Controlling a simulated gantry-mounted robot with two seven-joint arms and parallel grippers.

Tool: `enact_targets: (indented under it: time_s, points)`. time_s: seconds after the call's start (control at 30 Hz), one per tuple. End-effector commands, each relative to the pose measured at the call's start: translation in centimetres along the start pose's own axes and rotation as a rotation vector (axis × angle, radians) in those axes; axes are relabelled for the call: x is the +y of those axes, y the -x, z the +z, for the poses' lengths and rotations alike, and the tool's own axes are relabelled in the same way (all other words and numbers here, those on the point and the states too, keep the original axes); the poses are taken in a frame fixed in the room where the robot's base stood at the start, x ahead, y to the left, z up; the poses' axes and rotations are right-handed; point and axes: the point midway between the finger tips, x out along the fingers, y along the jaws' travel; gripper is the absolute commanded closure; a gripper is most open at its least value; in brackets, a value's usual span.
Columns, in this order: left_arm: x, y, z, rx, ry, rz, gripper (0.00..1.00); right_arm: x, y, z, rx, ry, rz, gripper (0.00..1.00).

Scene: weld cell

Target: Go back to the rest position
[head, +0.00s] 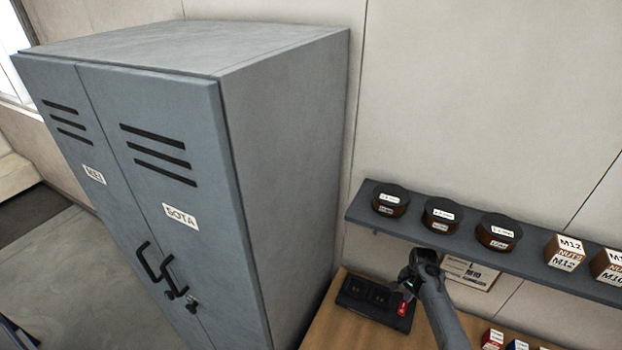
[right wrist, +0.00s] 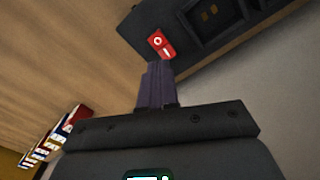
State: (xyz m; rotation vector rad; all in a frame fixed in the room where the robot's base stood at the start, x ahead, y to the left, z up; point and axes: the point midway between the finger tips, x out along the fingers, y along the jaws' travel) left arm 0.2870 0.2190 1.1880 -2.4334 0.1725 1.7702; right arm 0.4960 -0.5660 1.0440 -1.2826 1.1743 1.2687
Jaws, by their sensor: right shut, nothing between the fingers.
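My right gripper (head: 407,284) is over the wooden bench (head: 345,325), near the black charger-like unit (head: 362,309) that stands against the wall. In the right wrist view its fingers (right wrist: 157,84) are closed together with nothing between them. A red block with white marks (right wrist: 160,44) sits at the end of the black unit (right wrist: 190,22), just beyond the fingertips. Whether the fingers touch it I cannot tell. The red block also shows in the head view (head: 402,307), under the gripper. My left gripper is not in view.
A grey shelf (head: 480,246) above the bench holds dark round tubs (head: 440,215) and boxes marked M12 (head: 565,252). Small coloured boxes (head: 492,339) stand on the bench at right. A tall grey locker (head: 290,170) fills the left. A labelled card (head: 468,272) is behind my arm.

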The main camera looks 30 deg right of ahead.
Motion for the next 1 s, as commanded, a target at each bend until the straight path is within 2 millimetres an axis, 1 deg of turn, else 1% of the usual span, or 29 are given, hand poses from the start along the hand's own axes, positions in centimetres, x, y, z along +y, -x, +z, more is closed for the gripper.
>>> enact_targets:
  time_s: [0.13, 0.2, 0.27, 0.37, 0.47, 0.5, 0.57, 0.6, 0.67, 0.7, 0.8, 0.9, 1.0]
  points:
    - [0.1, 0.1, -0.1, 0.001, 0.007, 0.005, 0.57, 1.0, 0.2, 0.4, 0.056, 0.100, 0.010, 1.00]
    - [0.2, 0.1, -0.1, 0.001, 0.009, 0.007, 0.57, 1.6, 0.5, 1.1, 0.099, 0.189, 0.016, 1.00]
    - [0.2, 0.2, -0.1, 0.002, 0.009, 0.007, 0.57, 2.2, 0.9, 2.2, 0.139, 0.289, 0.021, 1.00]
    - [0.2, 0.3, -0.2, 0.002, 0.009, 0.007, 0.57, 3.4, 1.7, 5.4, 0.202, 0.490, 0.029, 1.00]
    - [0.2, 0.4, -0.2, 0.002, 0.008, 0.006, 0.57, 4.8, 2.8, 9.9, 0.248, 0.714, 0.024, 1.00]
    - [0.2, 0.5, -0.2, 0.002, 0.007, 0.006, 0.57, 5.5, 3.3, 12.1, 0.261, 0.804, 0.018, 1.00]
    - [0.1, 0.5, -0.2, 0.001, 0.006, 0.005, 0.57, 6.7, 4.2, 15.5, 0.272, 0.937, 0.004, 1.00]
    - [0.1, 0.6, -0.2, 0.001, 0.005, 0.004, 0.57, 7.6, 4.9, 17.8, 0.277, 1.022, -0.008, 1.00]
    - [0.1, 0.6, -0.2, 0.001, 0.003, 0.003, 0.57, 9.0, 6.2, 21.2, 0.281, 1.142, -0.033, 1.00]
    - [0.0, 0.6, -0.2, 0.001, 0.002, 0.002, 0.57, 10.1, 7.0, 23.4, 0.280, 1.215, -0.051, 1.00]
    - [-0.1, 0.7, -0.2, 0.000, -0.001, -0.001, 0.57, 12.6, 9.4, 28.2, 0.274, 1.374, -0.101, 1.00]
    - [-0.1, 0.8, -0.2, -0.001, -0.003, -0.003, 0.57, 14.7, 11.8, 31.8, 0.266, 1.490, -0.153, 1.00]
    - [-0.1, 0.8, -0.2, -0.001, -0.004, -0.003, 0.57, 16.3, 13.7, 34.2, 0.260, 1.569, -0.194, 1.00]
